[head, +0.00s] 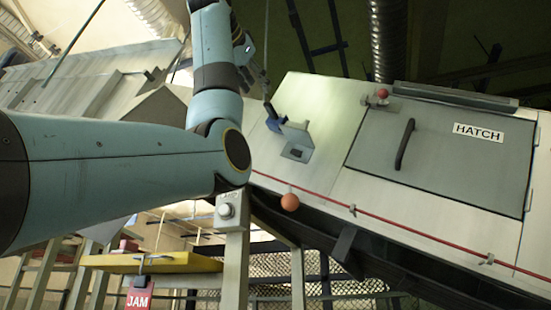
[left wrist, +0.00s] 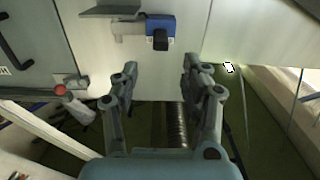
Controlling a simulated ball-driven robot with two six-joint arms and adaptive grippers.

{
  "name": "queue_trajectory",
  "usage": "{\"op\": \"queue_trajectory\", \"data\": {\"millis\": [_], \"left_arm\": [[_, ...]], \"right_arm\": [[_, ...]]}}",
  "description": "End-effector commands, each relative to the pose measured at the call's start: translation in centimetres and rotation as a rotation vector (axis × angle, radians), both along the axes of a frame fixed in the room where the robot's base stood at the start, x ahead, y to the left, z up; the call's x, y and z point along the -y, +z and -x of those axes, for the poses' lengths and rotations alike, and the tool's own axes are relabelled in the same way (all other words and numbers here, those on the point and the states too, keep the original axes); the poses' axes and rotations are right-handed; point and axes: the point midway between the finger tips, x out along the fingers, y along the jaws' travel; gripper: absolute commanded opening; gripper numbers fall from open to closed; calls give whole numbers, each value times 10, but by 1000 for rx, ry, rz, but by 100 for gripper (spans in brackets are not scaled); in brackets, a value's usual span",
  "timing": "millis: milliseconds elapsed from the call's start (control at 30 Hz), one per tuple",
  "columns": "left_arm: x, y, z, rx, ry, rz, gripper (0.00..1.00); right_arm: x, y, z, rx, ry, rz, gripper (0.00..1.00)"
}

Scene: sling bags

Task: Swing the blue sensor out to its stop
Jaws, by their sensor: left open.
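The blue sensor (head: 273,120) sits at the left end of a grey bracket (head: 297,138) on the pale sloping panel in the head view. In the left wrist view the blue sensor (left wrist: 160,27) has a dark front part and lies just beyond my fingertips, beside the bracket plate (left wrist: 112,12). My left gripper (left wrist: 159,67) is open, with nothing between its fingers, and is apart from the sensor. In the head view my left gripper (head: 243,50) shows only partly behind my arm, above and left of the sensor. My right gripper is not in view.
A hatch (head: 440,150) with a dark handle and a red knob (head: 382,94) lies right of the sensor. A red cord (head: 410,234) with an orange ball (head: 290,202) runs along the panel's lower edge. A yellow plate (head: 150,262) with a JAM tag (head: 139,299) is below my arm.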

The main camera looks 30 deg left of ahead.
Motion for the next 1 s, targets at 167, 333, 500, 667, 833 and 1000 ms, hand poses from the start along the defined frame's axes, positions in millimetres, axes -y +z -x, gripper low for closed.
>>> {"op": "queue_trajectory", "data": {"millis": [167,333,500,667,833,1000], "left_arm": [[-6,2,-25,-4,0,1,46],[-15,3,-60,-5,1,0,46],[-21,2,-87,-3,0,1,46],[-24,1,-100,-1,0,0,46],[-25,-1,-103,-1,0,0,46],[-25,-1,-103,-1,0,0,42]], "right_arm": [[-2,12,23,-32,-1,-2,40],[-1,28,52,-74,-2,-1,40],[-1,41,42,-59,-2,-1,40],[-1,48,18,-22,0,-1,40],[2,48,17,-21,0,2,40],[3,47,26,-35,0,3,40]]}}
